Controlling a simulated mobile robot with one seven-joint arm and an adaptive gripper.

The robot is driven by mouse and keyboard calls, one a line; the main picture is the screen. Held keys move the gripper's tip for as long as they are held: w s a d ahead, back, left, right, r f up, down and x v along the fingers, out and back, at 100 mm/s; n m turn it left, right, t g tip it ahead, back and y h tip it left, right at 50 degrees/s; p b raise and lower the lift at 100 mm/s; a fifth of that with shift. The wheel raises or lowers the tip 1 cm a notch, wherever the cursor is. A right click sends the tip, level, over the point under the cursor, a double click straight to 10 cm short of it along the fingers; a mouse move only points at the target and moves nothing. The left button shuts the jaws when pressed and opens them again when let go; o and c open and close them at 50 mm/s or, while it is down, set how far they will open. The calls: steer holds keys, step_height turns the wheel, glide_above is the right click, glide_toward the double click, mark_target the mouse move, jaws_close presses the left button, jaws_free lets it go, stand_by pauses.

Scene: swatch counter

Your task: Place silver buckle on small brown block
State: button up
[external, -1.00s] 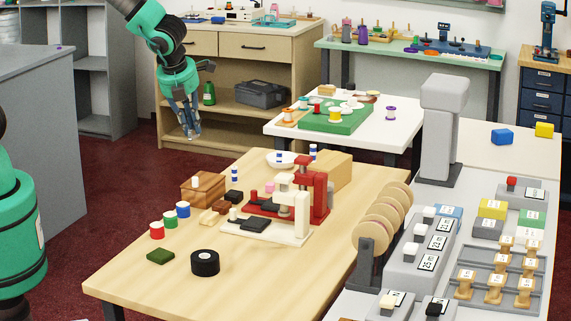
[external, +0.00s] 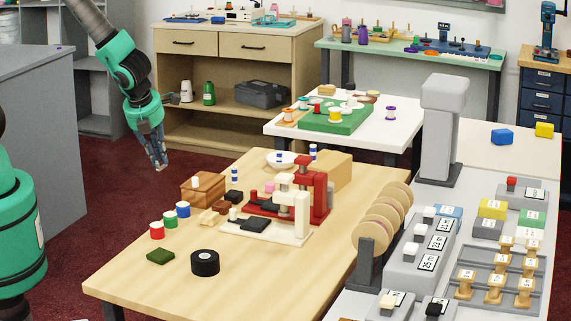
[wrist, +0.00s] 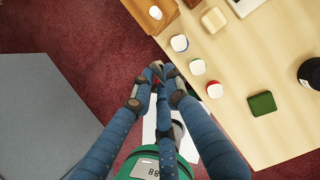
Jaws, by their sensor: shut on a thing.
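My gripper (external: 160,165) hangs in the air off the left edge of the wooden table, above the red floor. In the wrist view its fingertips (wrist: 157,74) are closed together on a small greyish piece, mostly hidden by the fingers; it looks like the silver buckle. One light tan block also shows in the wrist view (wrist: 214,20). The block tops that I can see look bare.
A brown wooden box (external: 203,193) stands near the table's left edge. Blue (external: 183,209), green (external: 170,219) and red (external: 157,230) spools stand in a row before it. A green pad (external: 160,256), black roll (external: 205,262) and red press (external: 313,196) are also on the table.

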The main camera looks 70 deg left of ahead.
step_height(320, 180, down, 7)
steer(key=shift+r, duration=0.1)
steer(key=shift+w, duration=0.1)
stand_by(0.3)
steer(key=b, duration=0.2)
glide_above(222, 201)
steer(key=s+d, duration=0.1)
steer(key=shift+s+d+f, duration=0.1)
steer(key=shift+d+f, duration=0.05)
steer(key=shift+f, duration=0.55)
steer(key=shift+f+b, duration=0.9)
steer(key=shift+f, duration=0.85)
steer(key=shift+f, duration=0.1)
steer(key=o, duration=0.7)
steer(key=shift+o, duration=0.2)
